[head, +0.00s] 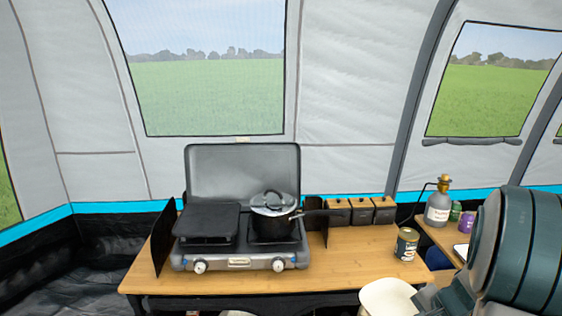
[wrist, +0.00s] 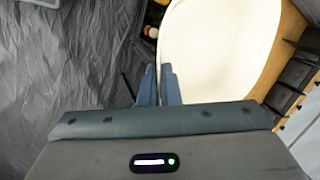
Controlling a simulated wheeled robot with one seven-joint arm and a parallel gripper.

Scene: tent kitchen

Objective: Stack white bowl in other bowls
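The white bowl (head: 388,297) shows at the bottom of the head view, at the front right edge of the wooden table, partly cut off by the frame. In the wrist view the white bowl (wrist: 215,45) fills the upper middle, close to the camera. My gripper (wrist: 159,82) has its two blue-grey fingers close together, with the left rim of the bowl between them. It appears shut on that rim, with the bowl beyond the table edge over the floor. Other bowls cannot be made out clearly; a sliver of something white (head: 237,313) shows below the table.
A camp stove (head: 240,263) with a lidded pot (head: 273,212) stands on the table (head: 345,262). A can (head: 406,244) stands near the table's right end. Dark boxes (head: 361,211) line the back. A gas bottle (head: 438,207) stands at right. The table's front middle is clear.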

